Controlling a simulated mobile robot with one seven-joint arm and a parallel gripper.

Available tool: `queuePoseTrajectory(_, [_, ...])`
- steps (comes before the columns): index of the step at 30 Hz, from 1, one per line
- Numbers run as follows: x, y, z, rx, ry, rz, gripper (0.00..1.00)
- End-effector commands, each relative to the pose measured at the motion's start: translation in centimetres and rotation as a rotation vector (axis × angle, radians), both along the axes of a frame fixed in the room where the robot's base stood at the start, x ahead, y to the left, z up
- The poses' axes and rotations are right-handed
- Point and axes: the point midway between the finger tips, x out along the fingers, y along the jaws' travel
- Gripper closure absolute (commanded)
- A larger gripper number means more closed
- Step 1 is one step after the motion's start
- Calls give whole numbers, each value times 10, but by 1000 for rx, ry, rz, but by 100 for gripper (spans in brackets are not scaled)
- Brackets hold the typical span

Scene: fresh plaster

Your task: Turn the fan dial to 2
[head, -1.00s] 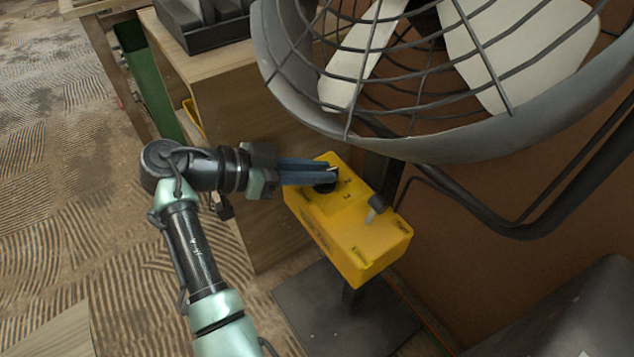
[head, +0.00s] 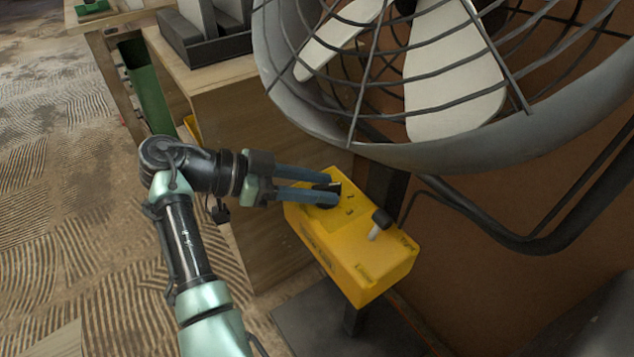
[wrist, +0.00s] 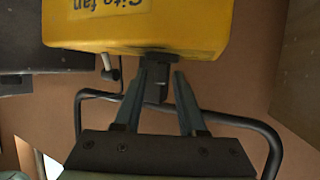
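The fan's yellow control box (head: 365,255) stands below the fan, with a black dial (head: 327,187) on its top near the left end. Small dark marks lie on the box top beside the dial; I cannot read them. My gripper (head: 331,189) is at the dial from the left, its two blue-grey fingers apart with the dial showing between their tips. Whether they touch the dial is unclear.
A black-capped lever (head: 380,222) sticks up from the box near the dial. The large caged fan (head: 430,155) hangs close above. A wooden cabinet (head: 235,120) with a dark tray (head: 212,50) stands behind my arm. A dark pipe (head: 520,243) runs at the right.

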Motion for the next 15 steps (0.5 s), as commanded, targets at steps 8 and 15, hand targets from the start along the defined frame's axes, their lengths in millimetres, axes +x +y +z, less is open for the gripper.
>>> queuePoseTrajectory(8, [0, 0, 2, -2, -4, 0, 51])
queuePoseTrajectory(15, [-3, 17, 11, -3, -5, 4, 51])
